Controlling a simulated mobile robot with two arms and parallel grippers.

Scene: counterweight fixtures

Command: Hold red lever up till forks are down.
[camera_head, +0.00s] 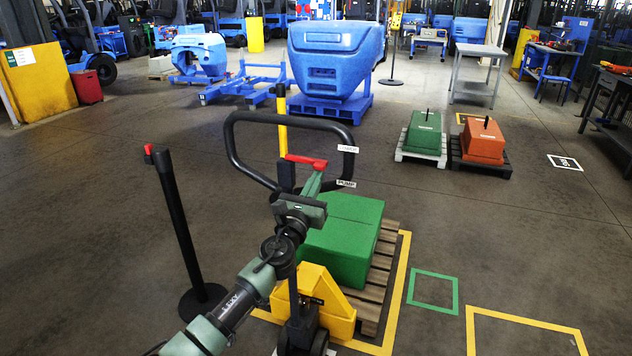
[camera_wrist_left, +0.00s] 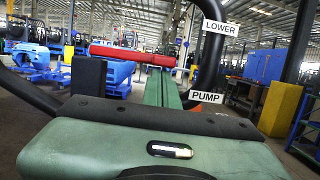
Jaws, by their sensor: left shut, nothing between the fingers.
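The red lever (camera_head: 305,159) sits inside the black loop handle (camera_head: 233,150) of the yellow pallet jack (camera_head: 318,289). In the left wrist view the red lever (camera_wrist_left: 125,54) lies nearly level across the end of my green fingers. My left gripper (camera_head: 316,174) is shut and empty, its tip at the lever's right part, seemingly just under it; contact is unclear. Labels on the handle read LOWER (camera_wrist_left: 221,27) and PUMP (camera_wrist_left: 206,97). The forks are hidden by the wooden pallet (camera_head: 378,277) and its green blocks (camera_head: 345,240). My right gripper is out of view.
A black post (camera_head: 178,225) with a red top stands left of the jack. Yellow floor tape (camera_head: 402,275) borders the pallet, with a green taped square (camera_head: 433,291) to its right. Green (camera_head: 425,134) and orange (camera_head: 483,142) weights stand farther back. Open floor lies between.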

